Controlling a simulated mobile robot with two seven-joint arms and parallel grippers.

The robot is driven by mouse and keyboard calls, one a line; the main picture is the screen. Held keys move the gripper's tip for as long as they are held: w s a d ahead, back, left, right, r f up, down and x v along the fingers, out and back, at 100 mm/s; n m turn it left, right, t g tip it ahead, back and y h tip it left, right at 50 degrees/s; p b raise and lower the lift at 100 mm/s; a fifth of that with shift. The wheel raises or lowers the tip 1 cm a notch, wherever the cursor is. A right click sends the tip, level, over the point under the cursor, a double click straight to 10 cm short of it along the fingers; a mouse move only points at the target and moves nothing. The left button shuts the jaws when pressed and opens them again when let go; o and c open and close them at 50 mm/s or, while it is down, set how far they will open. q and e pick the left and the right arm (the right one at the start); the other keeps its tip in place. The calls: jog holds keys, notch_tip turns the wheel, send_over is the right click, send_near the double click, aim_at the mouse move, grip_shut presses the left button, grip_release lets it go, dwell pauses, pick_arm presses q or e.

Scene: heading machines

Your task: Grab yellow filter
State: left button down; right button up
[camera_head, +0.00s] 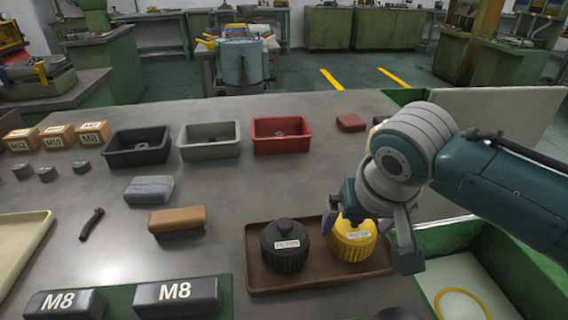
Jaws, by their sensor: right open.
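The yellow filter (350,246), ribbed and with a white label, stands upright on the right part of a brown tray (262,228). A similar black filter (286,252) with a dark knob stands next to it on the left. My right gripper (367,240) is over the yellow filter, its jaws open, with one finger on the left side of the filter and the other on its right. I cannot tell whether the fingers touch it. The gripper hides the top of the yellow filter. My left gripper is not in view.
Black (139,152), grey (209,149) and red (281,142) bins stand behind the tray. A brown-topped brush or block (178,221) and a grey block (149,190) lie to the left. Two M8 blocks (177,294) are at the front. A green-walled box (470,237) is at the right.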

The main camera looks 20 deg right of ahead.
jog(key=shift+b+x, duration=0.35)
jog(key=shift+x, duration=1.05)
jog(key=shift+c, duration=0.2)
jog(key=c, duration=1.1)
jog(key=shift+r, duration=0.15)
